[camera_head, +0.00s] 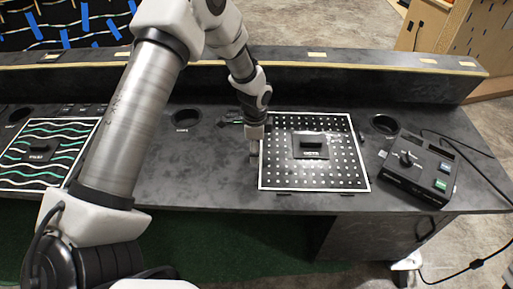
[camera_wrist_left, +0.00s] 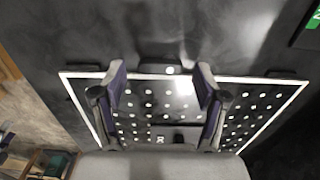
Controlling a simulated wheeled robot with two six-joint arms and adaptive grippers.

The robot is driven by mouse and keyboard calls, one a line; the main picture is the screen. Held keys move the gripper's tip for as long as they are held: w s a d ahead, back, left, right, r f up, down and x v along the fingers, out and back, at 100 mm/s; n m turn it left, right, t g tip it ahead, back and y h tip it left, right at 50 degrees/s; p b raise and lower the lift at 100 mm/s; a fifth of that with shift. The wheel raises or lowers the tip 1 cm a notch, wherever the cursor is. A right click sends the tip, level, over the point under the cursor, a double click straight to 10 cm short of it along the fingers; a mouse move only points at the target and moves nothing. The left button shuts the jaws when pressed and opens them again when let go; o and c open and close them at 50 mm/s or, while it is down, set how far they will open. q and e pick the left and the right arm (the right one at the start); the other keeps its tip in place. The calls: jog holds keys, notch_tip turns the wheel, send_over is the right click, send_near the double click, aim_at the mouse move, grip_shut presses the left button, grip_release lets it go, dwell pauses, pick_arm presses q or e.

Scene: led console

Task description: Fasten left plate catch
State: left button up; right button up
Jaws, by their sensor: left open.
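The black plate (camera_head: 348,180) with white dots and a white border lies on the dark console top, with a dark raised block (camera_head: 311,146) in its middle. My left gripper (camera_head: 254,152) points down at the plate's left edge. In the left wrist view its two fingers (camera_wrist_left: 162,90) are spread apart with nothing held between them. A small dark catch (camera_wrist_left: 160,69) sits at the plate's edge, in the gap just ahead of the fingertips. Whether the fingers touch it cannot be told. In the head view this catch is hard to make out beside the gripper. My right gripper is out of view.
A dark control box (camera_head: 420,172) with a knob, coloured buttons and a cable stands right of the plate. A wavy-line panel (camera_head: 58,128) lies at the far left. Round recesses (camera_head: 186,118) are behind. A raised ledge (camera_head: 350,62) runs along the back.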

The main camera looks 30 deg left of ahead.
pick_arm(q)
jog(key=shift+a+f, duration=0.1)
jog(key=shift+f, duration=0.05)
jog(key=shift+c, duration=0.7)
jog(key=c, duration=1)
